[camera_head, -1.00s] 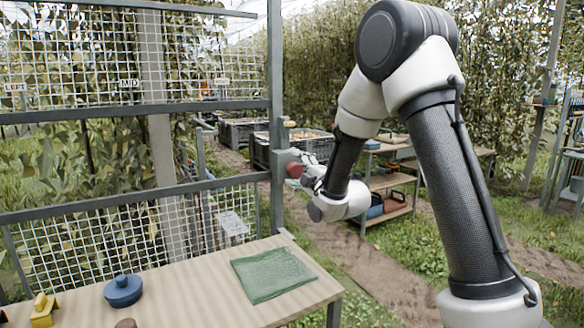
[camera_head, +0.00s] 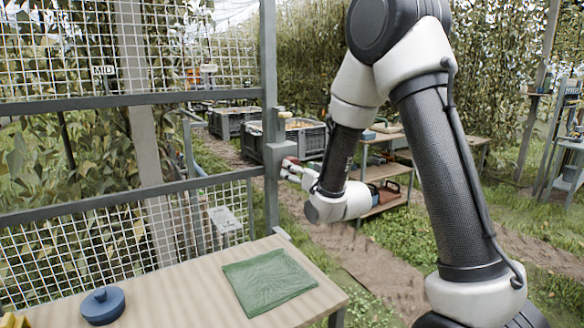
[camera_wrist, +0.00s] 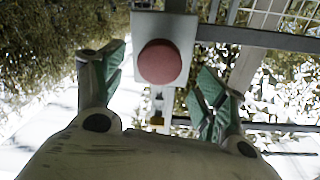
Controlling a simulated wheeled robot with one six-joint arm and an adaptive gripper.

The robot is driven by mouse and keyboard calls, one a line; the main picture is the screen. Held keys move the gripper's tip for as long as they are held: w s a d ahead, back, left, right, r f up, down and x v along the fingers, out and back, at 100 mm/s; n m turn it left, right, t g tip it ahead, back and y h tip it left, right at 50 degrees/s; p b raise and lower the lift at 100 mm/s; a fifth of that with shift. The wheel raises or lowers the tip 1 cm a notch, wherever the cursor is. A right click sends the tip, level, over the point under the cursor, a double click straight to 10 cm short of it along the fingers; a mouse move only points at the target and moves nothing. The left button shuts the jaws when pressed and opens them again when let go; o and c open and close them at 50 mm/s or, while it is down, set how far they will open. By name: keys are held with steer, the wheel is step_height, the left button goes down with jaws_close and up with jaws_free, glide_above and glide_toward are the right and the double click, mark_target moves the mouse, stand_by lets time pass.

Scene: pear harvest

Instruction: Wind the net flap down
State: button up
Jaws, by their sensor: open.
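A frame on the left carries white wire mesh, an upper panel (camera_head: 180,50) and a lower panel (camera_head: 130,245), with an open gap between them. I cannot tell which part is the flap. A grey box (camera_head: 276,155) is fixed on the frame's post, with a red round knob on its face. The knob is mostly hidden in the head view but shows as a red disc (camera_wrist: 160,62) in the wrist view. My gripper (camera_wrist: 155,76) is open, one green-padded finger on each side of the knob. The knob looks slightly beyond the fingertips; contact is not visible.
A "MID" sign (camera_head: 103,71) hangs on the mesh. Crates (camera_head: 303,138) and a wooden shelf (camera_head: 385,172) stand behind. A dirt path runs right.

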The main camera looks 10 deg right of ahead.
steer(key=x, duration=0.4)
steer(key=shift+w, duration=0.4)
steer(key=c, duration=1)
steer(key=shift+a+n, duration=0.1)
steer(key=shift+n, duration=0.4)
